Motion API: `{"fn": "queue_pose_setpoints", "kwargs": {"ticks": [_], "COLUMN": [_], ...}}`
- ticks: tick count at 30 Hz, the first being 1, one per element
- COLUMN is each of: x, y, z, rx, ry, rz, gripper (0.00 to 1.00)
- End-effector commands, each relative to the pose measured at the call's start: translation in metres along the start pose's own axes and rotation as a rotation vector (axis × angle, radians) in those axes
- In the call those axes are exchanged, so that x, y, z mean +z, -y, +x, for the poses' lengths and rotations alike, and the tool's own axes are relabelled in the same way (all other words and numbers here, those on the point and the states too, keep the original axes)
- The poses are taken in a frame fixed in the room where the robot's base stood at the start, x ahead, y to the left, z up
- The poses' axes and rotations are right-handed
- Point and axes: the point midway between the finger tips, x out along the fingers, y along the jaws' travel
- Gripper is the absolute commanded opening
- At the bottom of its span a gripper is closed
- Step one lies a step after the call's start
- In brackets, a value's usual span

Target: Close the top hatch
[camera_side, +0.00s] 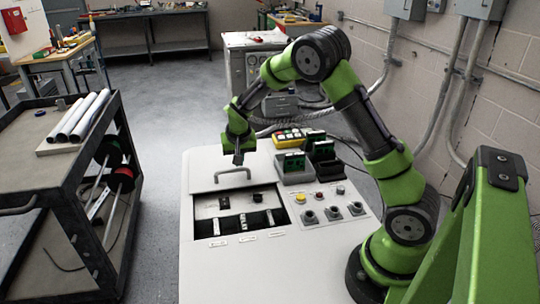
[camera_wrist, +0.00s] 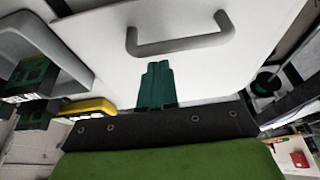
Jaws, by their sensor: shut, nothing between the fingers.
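The top hatch (camera_side: 210,177) is a white panel with a grey bow handle (camera_side: 232,174) on the far side of an uncovered rectangular opening (camera_side: 235,211) in the white cabinet top. Dark fittings and light connectors show inside the opening. My gripper (camera_side: 238,160) points down just beyond and above the handle, apart from it. In the wrist view the handle (camera_wrist: 180,43) stands clear of my green fingers (camera_wrist: 155,85), which are together and hold nothing.
Grey bins with green parts (camera_side: 295,167) and a yellow button box (camera_side: 291,139) stand right of my gripper. Buttons and round sockets (camera_side: 332,212) lie right of the opening. A black cart (camera_side: 85,175) with white rolls stands left, across a floor gap.

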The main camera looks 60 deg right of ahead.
Motion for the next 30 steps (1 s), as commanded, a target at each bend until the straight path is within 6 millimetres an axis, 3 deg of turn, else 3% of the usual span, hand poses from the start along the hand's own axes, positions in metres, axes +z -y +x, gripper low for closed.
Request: {"fn": "queue_pose_setpoints", "kwargs": {"ticks": [17, 23, 30], "x": [0.011, 0.042, 0.103], "y": [0.0, 0.001, 0.002], "z": [-0.003, -0.015, -0.037], "rx": [0.0, -0.002, -0.002], "ry": [0.0, 0.002, 0.003], "rz": [-0.002, -0.006, -0.009], "gripper": [0.0, 0.0, 0.0]}}
